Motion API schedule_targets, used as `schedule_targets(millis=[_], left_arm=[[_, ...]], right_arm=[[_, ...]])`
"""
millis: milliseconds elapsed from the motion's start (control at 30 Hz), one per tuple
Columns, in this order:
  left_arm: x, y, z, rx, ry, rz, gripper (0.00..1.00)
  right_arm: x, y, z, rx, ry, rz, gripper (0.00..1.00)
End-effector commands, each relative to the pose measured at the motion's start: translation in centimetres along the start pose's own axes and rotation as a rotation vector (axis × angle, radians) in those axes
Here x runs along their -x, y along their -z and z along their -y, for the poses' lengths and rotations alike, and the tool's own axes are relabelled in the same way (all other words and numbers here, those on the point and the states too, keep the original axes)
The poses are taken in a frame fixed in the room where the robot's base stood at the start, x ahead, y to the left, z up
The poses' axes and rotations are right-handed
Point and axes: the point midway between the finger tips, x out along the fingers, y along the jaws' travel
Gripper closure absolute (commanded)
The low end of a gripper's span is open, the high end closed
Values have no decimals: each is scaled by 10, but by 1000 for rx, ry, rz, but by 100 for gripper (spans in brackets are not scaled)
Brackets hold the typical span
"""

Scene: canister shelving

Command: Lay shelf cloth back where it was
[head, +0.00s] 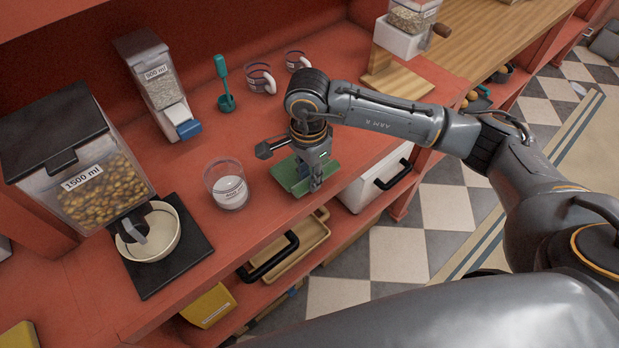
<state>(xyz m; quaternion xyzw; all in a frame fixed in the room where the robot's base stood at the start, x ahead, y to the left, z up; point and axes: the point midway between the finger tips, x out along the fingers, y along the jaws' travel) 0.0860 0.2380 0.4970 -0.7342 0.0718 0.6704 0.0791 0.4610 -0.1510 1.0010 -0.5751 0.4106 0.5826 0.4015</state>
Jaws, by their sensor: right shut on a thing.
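A folded-looking green shelf cloth (286,174) is at the front edge of the red shelf, right of the glass with white contents. My right gripper (316,184) comes down over it from above and is shut on it. The gripper and wrist hide part of the cloth. I cannot tell whether the cloth rests fully on the shelf or is slightly raised. My left gripper is not in view.
The glass (227,187) stands close left of the cloth. Behind are a green utensil (224,85), mugs (261,80) and a dispenser (158,85). A larger dispenser (80,170) and bowl (152,238) stand left. Trays (300,250) sit on the lower shelf.

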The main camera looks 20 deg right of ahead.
Motion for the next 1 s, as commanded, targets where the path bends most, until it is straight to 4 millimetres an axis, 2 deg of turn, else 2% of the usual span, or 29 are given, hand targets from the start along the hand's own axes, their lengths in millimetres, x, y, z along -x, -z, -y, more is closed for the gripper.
schedule_targets(millis=[33,167,300,533,567,667,1000], left_arm=[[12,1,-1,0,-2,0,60],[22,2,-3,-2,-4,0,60],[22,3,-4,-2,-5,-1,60],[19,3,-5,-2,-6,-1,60],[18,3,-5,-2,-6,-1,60],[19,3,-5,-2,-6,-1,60],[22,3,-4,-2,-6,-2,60]], right_arm=[[-4,-1,-1,-2,-7,2,100],[-22,0,-1,-2,-5,1,100],[-30,0,0,1,0,1,100],[-31,0,0,1,0,0,100],[-32,0,0,1,0,1,75],[-30,0,0,1,0,1,54],[-28,0,0,0,0,1,54]])
